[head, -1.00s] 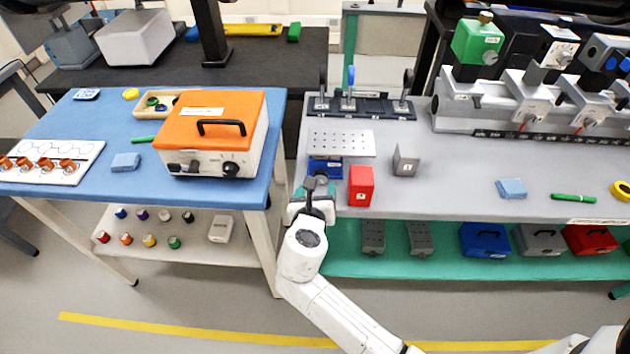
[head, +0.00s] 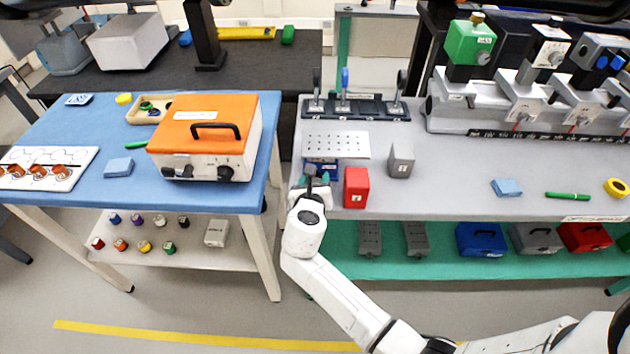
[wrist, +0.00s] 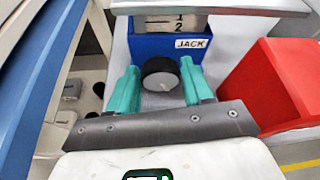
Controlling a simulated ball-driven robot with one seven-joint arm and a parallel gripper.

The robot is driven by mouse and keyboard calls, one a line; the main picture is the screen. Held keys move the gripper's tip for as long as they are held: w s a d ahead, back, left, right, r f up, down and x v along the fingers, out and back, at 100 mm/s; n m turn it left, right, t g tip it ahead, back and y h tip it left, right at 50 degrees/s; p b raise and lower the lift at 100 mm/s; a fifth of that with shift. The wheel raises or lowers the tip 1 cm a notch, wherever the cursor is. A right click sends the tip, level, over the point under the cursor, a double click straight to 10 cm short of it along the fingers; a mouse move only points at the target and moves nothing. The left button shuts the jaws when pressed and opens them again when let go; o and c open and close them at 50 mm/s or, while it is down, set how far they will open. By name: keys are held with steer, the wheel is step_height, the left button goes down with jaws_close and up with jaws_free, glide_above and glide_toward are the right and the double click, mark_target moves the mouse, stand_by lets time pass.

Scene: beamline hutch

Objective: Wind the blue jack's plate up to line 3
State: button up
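The blue jack (head: 324,170) stands at the left front edge of the grey bench, beneath a perforated light plate (head: 338,145). In the wrist view, the jack's blue body (wrist: 150,45) bears a JACK label. Above it a pale scale (wrist: 178,22) shows lines 1 and 2, with 2 just above the blue edge; no line 3 shows. The plate's edge (wrist: 225,4) crosses the top. A dark round knob (wrist: 160,74) faces me. My gripper (wrist: 160,80) has its teal fingers either side of the knob, seemingly open; contact is unclear. It also shows in the head view (head: 312,184).
A red block (head: 356,188) stands close to the right of the jack, also in the wrist view (wrist: 265,85). A grey block (head: 401,160) stands farther right. The blue table (head: 95,130) with an orange-topped case (head: 208,130) is left, across a narrow gap.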

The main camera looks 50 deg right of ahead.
steer(key=c, duration=0.7)
steer(key=shift+m+t+y+p, duration=0.35)
steer(key=shift+m+t+y, duration=0.05)
steer(key=shift+m, duration=0.4)
steer(key=shift+s+f+m+t+y, duration=0.15)
steer(key=shift+m+t+y, duration=0.35)
steer(key=shift+m+t, duration=0.55)
steer(key=shift+m, duration=0.35)
steer(key=o, duration=1.1)
